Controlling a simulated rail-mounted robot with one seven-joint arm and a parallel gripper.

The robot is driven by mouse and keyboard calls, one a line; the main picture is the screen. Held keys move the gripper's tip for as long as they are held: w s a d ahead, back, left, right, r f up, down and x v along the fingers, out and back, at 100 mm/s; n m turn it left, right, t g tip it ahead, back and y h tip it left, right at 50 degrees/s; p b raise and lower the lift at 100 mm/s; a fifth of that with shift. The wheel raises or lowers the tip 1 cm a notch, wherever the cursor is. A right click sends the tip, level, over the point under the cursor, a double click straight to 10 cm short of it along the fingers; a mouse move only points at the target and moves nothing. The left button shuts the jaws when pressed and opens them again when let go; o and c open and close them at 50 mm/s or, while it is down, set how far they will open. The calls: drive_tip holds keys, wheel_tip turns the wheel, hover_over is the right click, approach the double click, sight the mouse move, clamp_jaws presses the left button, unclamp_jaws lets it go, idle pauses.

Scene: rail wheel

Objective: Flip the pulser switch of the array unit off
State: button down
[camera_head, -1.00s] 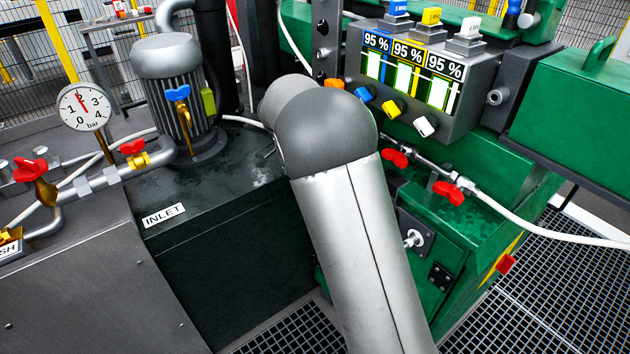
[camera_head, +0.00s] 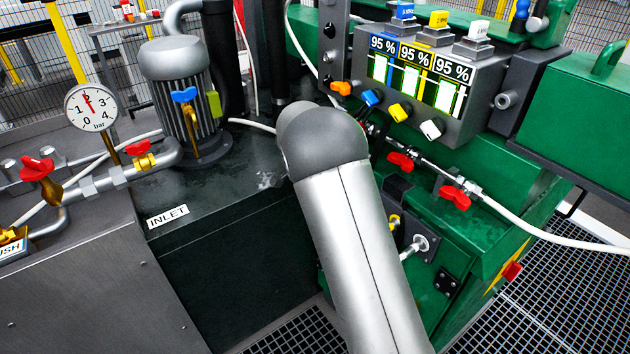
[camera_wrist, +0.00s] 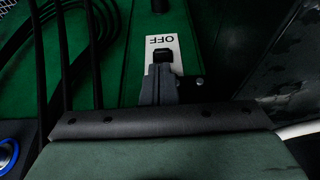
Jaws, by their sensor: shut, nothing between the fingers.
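In the wrist view a small black switch (camera_wrist: 162,55) sits on a white plate (camera_wrist: 154,42) marked OFF, fixed to a dark green panel (camera_wrist: 112,50). My gripper (camera_wrist: 159,75) is shut and empty, its fingertips just below the switch in the picture and over the lower part of the plate. I cannot tell whether they touch the switch. The fingers hide the lower end of the plate, so any lettering there is not visible. In the head view my arm fills the middle, and neither the gripper nor this switch can be made out.
Black cables (camera_wrist: 62,60) run at the left of the wrist view. In the head view a grey box with three 95 % displays (camera_head: 411,80) and coloured knobs stands on green machinery. Red-handled valves (camera_head: 454,198), a pump (camera_head: 180,95) and a gauge (camera_head: 91,108) surround my arm.

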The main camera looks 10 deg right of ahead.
drive_tip(key=shift+x, duration=0.95)
drive_tip(key=shift+a+f+h+b, duration=0.2)
drive_tip(key=shift+h+b, duration=0.1)
drive_tip(key=shift+b, duration=0.5)
drive_tip(key=shift+s+a+f+t+h+b, duration=0.1)
drive_tip(key=shift+a+f+t+h+b, duration=0.2)
drive_tip(key=shift+b, duration=0.65)
drive_tip(key=shift+s+f+t+h+b, duration=0.1)
drive_tip(key=shift+h+b, duration=0.3)
drive_tip(key=shift+b, duration=0.5)
drive_tip(key=h+b, duration=0.1)
drive_tip(key=b, duration=0.2)
drive_tip(key=f+t+h+b, duration=0.1)
drive_tip(key=h+b, duration=0.1)
drive_tip(key=b, duration=0.2)
drive_tip(key=a+t+h+b, duration=0.1)
drive_tip(key=b, duration=0.3)
drive_tip(key=shift+s+a+f+h, duration=0.1)
drive_tip(key=shift+s+f+h, duration=0.15)
drive_tip(key=shift+f+h, duration=0.1)
